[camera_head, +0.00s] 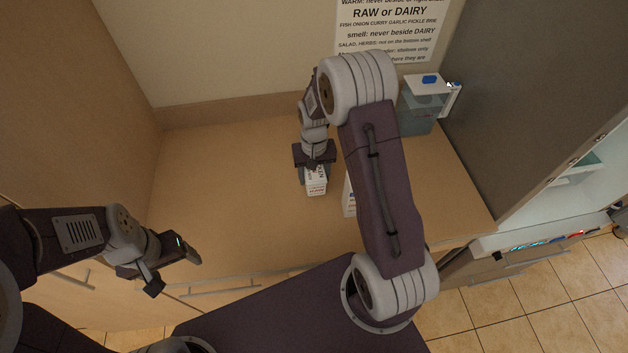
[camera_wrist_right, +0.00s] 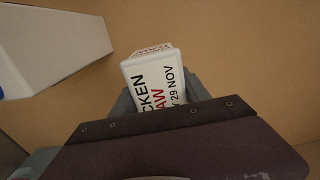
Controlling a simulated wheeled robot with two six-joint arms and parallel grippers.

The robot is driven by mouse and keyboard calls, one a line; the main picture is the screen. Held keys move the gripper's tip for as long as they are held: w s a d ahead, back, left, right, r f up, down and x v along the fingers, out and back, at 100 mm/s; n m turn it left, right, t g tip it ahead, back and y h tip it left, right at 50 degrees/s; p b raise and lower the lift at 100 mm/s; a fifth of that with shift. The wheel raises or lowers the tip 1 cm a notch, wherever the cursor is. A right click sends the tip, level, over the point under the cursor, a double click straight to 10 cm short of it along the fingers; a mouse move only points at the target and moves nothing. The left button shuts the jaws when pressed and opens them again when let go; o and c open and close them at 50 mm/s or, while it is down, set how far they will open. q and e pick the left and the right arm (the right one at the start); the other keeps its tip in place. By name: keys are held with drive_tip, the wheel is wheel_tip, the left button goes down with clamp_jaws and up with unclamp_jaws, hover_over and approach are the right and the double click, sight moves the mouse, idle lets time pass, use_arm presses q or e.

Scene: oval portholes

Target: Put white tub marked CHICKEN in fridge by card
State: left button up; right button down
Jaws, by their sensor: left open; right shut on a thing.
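The white tub marked CHICKEN (camera_head: 316,187) is at the middle of the wooden counter in the head view. The right wrist view shows its label (camera_wrist_right: 155,88), with "CKEN", "AW" in red and "29 NOV" legible. My right gripper (camera_head: 314,168) is shut on the tub from above; its near jaw hides part of the label. Whether the tub touches the counter is unclear. My left gripper (camera_head: 174,270) is open and empty near the counter's front left. The printed card (camera_head: 392,32) is on the back wall, partly cut off. The fridge (camera_head: 575,195) stands open at the right, its interior only partly visible.
Another white container (camera_head: 348,197) stands just right of the tub, mostly hidden by my right arm; it is large in the wrist view (camera_wrist_right: 55,45). The counter's left half is clear.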

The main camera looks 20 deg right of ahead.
wheel_tip(320, 180, down, 4)
drive_tip(key=shift+s+d+p, duration=0.1)
drive_tip(key=shift+s+p, duration=0.05)
drive_tip(key=shift+p, duration=0.15)
drive_tip(key=shift+f, duration=0.1)
drive_tip(key=shift+f, duration=0.15)
drive_tip(key=c, duration=0.5)
unclamp_jaws()
